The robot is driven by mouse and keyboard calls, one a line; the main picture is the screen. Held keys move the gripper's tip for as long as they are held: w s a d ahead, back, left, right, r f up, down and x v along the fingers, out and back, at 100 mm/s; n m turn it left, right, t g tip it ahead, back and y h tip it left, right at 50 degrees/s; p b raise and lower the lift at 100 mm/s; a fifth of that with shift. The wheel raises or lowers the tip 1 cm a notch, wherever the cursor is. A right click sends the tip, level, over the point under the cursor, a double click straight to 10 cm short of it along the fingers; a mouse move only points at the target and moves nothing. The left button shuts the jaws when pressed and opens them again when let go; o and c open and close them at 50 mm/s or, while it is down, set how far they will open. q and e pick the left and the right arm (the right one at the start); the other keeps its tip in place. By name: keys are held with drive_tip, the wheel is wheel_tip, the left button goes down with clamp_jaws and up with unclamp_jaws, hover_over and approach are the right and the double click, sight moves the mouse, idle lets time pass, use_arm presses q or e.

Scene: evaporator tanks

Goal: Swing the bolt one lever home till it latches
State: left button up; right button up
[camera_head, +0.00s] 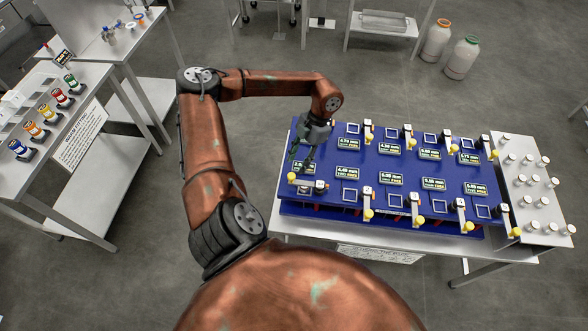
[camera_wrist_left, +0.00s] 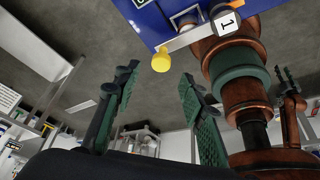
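The bolt one lever (camera_head: 305,183) is at the front left corner of the blue panel (camera_head: 330,207), a pale bar pointing left to a yellow knob (camera_head: 291,177). In the left wrist view its yellow knob (camera_wrist_left: 161,63) and white block marked 1 (camera_wrist_left: 227,22) show. My left gripper (camera_head: 302,164) hangs just above and behind the knob, slightly right of it in the head view. Its green-padded fingers (camera_wrist_left: 158,82) are apart, nothing between them; the knob appears beyond their tips, apart from them. A small dark forked part (camera_wrist_left: 287,78) at the right may be my right gripper.
Several similar levers with yellow knobs (camera_head: 368,214) stand along the panel to the right, the front ones pointing forward. A white board with round pegs (camera_head: 537,200) lies at the right. A side table with coloured jars (camera_head: 36,130) is far left.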

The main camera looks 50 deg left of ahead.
use_arm(q)
drive_tip(key=v, duration=0.6)
drive_tip(key=shift+w+r, duration=0.1)
idle(0.4)
